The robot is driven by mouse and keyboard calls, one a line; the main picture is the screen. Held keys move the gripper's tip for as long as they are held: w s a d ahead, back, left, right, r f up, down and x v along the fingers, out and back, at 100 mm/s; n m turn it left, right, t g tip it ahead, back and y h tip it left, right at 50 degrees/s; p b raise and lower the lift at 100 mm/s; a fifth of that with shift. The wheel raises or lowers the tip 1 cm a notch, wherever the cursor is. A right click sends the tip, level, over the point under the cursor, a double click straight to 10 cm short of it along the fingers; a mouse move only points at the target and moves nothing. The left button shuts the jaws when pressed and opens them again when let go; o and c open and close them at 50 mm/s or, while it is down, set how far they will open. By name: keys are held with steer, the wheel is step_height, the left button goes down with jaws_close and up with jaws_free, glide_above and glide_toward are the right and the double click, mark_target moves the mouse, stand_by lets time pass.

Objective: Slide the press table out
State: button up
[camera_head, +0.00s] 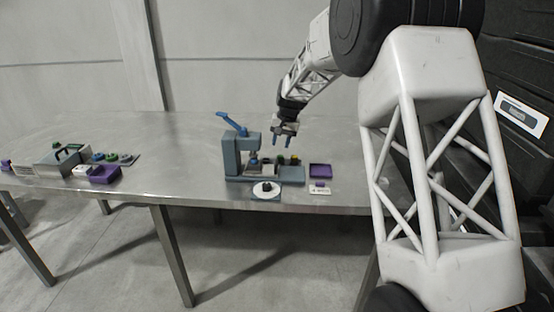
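The press (232,158) is a blue-grey frame with a bright blue lever slanting up to the left. It stands on the metal bench right of the middle. Its low grey base (292,175) runs to the right, with small white, dark, green and yellow parts on it. I cannot tell clearly which of these parts is the press table. My gripper (281,143) points down above the right part of the press. Its two blue-tipped fingers are apart with nothing visible between them. It appears clear of the parts below.
A white disc (266,189) on a plate lies in front of the press. A purple tray (321,170) and a small white card (320,190) are to its right. A grey box (58,165) and another purple tray (105,174) stand at left. The bench (170,170) between is clear.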

mark_target(276, 161)
steer(key=shift+f, duration=0.1)
steer(key=shift+a+f, duration=0.25)
steer(key=shift+f, duration=1)
steer(key=shift+a+f, duration=0.25)
steer(key=shift+f, duration=0.95)
steer(key=shift+a+f, duration=0.25)
steer(key=shift+f, duration=1)
jaws_close()
